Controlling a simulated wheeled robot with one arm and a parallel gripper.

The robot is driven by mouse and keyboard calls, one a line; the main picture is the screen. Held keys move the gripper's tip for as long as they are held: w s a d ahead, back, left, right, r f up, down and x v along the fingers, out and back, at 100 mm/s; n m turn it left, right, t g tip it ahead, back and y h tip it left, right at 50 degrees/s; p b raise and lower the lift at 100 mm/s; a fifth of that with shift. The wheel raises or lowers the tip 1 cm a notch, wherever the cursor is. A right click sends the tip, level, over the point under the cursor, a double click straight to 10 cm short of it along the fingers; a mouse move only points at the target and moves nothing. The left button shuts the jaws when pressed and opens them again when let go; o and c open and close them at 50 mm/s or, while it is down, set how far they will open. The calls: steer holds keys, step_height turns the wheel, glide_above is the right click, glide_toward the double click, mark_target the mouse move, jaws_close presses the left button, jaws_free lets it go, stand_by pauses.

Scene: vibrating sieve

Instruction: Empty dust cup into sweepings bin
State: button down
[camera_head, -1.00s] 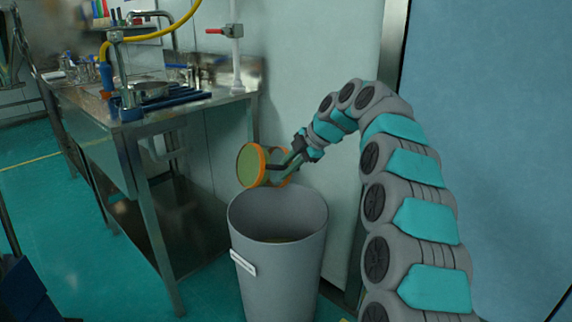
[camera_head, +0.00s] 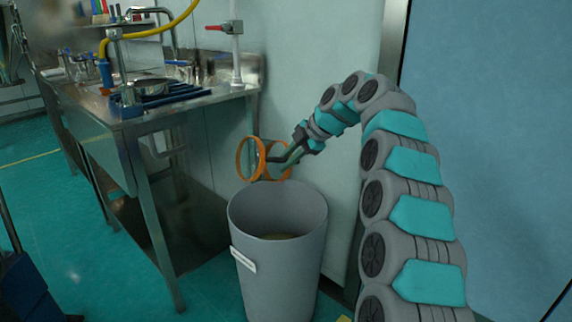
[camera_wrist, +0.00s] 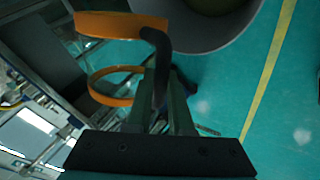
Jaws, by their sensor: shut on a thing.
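The dust cup (camera_head: 252,143) shows as two orange rings joined by a see-through wall, tipped on its side above the left part of the bin's mouth. In the wrist view its orange rim (camera_wrist: 120,24) and a dark handle (camera_wrist: 157,60) show. My gripper (camera_head: 285,160) is shut on that handle; its greenish fingers show in the wrist view (camera_wrist: 168,98). No fill shows inside the cup. The grey sweepings bin (camera_head: 280,280) stands upright below, with a pale label; something brownish-green lies dimly at its bottom.
A pale wall is behind the bin. Teal floor at the left is open.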

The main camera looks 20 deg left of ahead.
step_height(320, 180, up, 4)
steer(key=shift+f, duration=0.15)
steer(key=shift+w+d+r, duration=0.2)
steer(key=shift+w+r, duration=0.1)
steer(key=shift+r, duration=0.35)
steer(key=shift+s+a+r, duration=0.1)
steer(key=shift+r, duration=0.3)
steer(key=shift+s+a+r, duration=0.1)
steer(key=shift+s, duration=0.15)
steer(key=shift+a, duration=0.15)
